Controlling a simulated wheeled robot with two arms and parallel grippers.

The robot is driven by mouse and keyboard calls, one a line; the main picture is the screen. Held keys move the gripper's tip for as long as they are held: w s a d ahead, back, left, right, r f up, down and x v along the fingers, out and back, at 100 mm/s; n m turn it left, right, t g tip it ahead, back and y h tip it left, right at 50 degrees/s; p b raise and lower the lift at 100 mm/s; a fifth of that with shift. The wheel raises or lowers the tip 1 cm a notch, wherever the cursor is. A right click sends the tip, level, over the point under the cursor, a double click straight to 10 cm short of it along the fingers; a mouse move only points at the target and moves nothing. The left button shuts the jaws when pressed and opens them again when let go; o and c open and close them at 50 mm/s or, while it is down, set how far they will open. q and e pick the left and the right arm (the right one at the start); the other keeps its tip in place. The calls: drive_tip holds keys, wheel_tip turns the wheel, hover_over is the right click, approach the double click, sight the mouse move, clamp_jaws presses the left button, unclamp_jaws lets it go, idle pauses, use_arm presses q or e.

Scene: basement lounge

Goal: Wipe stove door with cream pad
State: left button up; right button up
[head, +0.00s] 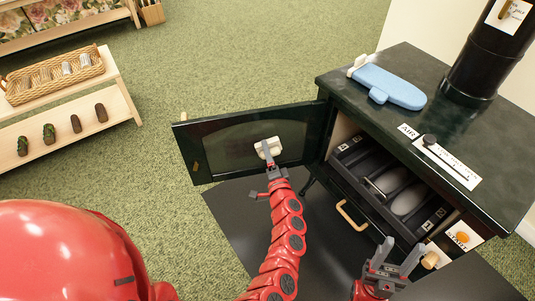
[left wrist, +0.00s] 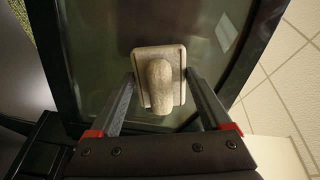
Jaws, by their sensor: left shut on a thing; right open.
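The cream pad (head: 268,147) is a small block with a rounded grip, at the glass of the open stove door (head: 183,136). My left gripper (head: 272,168) is shut on the pad's grip. In the left wrist view the pad (left wrist: 160,55) sits between the two fingers, flat toward the door glass (left wrist: 95,50); contact is not clear. The glass looks hazy grey-green. My right gripper (head: 396,258) is open and empty, in front of the stove's lower right, close to a round wooden knob (head: 430,260).
The dark green stove (head: 330,84) stands at the right, with a blue object (head: 390,86) and a black pipe (head: 482,62) on top. A black drawer or tray (head: 360,150) shows inside. A wooden shelf (head: 112,75) with a basket (head: 50,72) is at the left. Green carpet between is clear.

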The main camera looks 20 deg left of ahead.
use_arm(q)
drive_tip(key=shift+p+x, duration=0.35)
drive_tip(key=shift+x, duration=0.65)
